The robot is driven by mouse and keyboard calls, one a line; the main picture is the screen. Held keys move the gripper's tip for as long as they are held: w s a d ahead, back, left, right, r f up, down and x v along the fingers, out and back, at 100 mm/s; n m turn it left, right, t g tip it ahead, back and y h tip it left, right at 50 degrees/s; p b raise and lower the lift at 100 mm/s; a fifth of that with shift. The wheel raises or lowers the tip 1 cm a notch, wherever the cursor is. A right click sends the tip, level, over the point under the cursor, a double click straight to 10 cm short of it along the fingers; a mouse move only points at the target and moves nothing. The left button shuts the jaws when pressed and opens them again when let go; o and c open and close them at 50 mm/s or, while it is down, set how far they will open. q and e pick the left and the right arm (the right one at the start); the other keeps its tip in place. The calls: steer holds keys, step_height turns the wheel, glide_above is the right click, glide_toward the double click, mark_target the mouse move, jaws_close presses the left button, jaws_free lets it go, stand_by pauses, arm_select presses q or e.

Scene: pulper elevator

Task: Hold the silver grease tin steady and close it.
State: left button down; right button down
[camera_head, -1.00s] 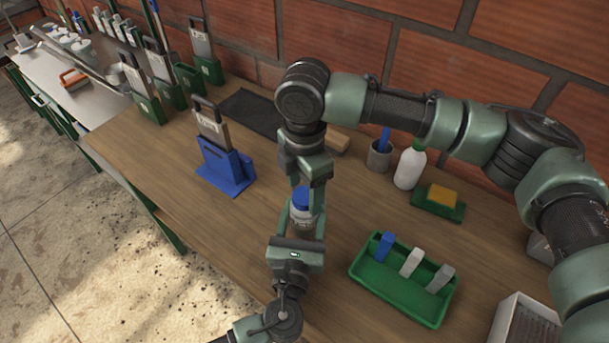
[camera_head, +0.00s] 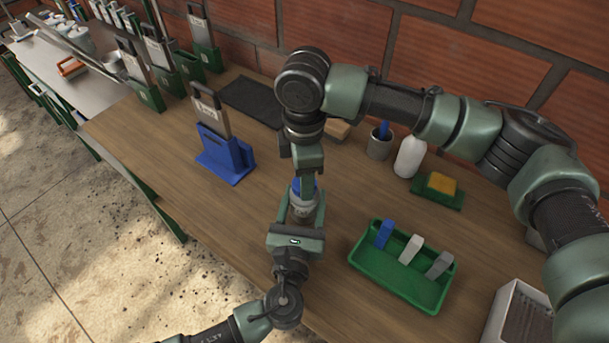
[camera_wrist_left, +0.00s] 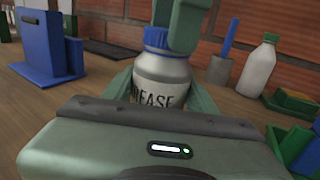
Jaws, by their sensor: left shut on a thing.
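The grease tin (camera_wrist_left: 162,84) is a small silver-white round container with a dark label reading "EASE" in the left wrist view. Its blue lid (camera_wrist_left: 156,38) sits on top of it. My left gripper (camera_head: 300,212) is shut around the tin's body, low over the bench, and the tin looks upright. My right gripper (camera_head: 306,182) points down from above, with its fingers at the blue lid. It covers part of the lid in both views, so whether its jaws are closed on the lid is hidden.
A green tray (camera_head: 405,268) with blue, white and grey pieces lies to the right. A blue holder (camera_head: 226,157) with a scraper stands left. A grey cup (camera_head: 379,146), a white bottle (camera_head: 409,156) and a yellow sponge (camera_head: 441,183) stand behind. Bench (camera_head: 180,180) left front is clear.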

steer(key=m, duration=0.6)
steer(key=shift+m, duration=0.4)
steer(key=c, duration=0.7)
jaws_free()
steer(key=shift+c, duration=0.2)
steer(key=shift+r, duration=2.25)
steer(key=shift+c, duration=0.4)
